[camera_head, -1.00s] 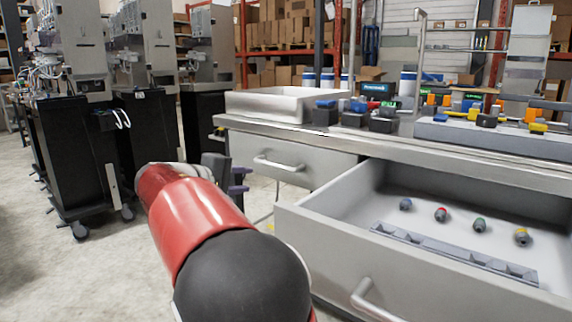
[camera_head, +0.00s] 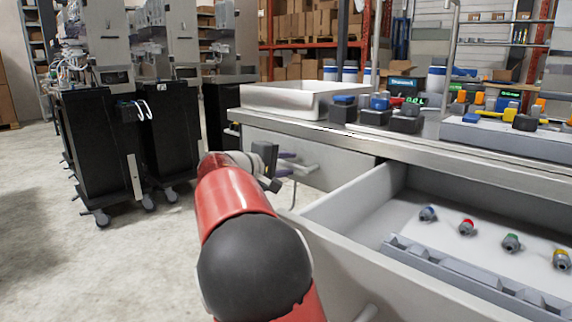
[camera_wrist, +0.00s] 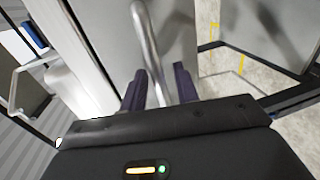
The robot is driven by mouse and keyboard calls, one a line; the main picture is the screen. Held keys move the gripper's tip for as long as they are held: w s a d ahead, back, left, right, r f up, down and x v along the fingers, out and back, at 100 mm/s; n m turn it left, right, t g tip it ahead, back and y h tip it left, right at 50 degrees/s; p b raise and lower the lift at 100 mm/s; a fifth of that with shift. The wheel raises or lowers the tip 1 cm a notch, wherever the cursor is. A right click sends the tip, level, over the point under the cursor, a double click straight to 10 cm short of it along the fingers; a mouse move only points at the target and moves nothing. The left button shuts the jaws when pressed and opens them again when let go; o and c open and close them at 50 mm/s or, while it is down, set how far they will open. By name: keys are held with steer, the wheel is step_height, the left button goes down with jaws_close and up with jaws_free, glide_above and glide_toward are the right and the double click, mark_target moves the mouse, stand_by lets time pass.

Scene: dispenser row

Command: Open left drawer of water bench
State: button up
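The left drawer (camera_head: 345,168) of the bench has a plain grey front and is shut. Its bar handle (camera_wrist: 148,40) runs from the top of the wrist view down between my two purple fingers. My gripper (camera_head: 288,165) is at this handle in the head view, covering part of it. In the wrist view my gripper (camera_wrist: 160,85) is open, with one finger on each side of the bar and some gap showing. Whether either finger touches the bar cannot be told.
The right drawer (camera_head: 345,212) stands pulled out, close to the right of my arm, with several small coloured parts and a grey rack inside. A white tray (camera_head: 285,97) and coloured blocks stand on the bench top. Black wheeled cabinets (camera_head: 100,145) stand left; floor between is clear.

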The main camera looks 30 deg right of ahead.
steer(key=shift+d, duration=0.1)
jaws_close()
stand_by(0.3)
